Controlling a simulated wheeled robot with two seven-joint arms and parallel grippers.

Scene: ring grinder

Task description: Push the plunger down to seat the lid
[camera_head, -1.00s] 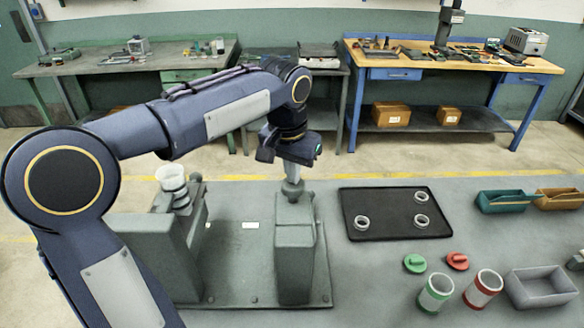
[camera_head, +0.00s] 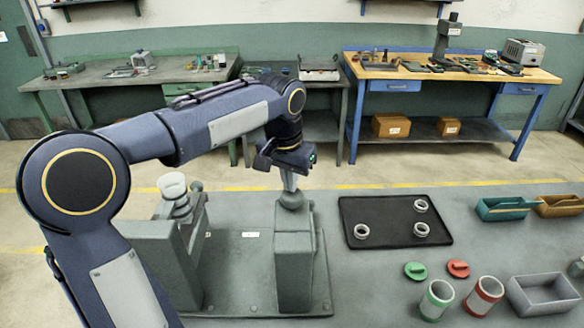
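The grey machine has a base plate (camera_head: 245,275) and two upright blocks. On the right block (camera_head: 294,255) is a rounded grey knob (camera_head: 291,199) with a thin pale upright piece above it, which looks like the plunger. My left gripper (camera_head: 289,170) points down directly above this. The fingers are too small and dark to make out, and I cannot tell whether they touch or hold the piece. A white cup (camera_head: 172,184) sits on the left block. A green lid (camera_head: 415,270) and a red lid (camera_head: 458,268) lie on the table. My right gripper is out of view.
A black tray (camera_head: 372,208) holds three pale rings. A green-banded cup (camera_head: 437,299), a red-banded cup (camera_head: 484,295) and a grey bin (camera_head: 541,293) stand at the front right. Teal (camera_head: 503,208) and orange (camera_head: 558,206) bins stand behind. The table between tray and machine is clear.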

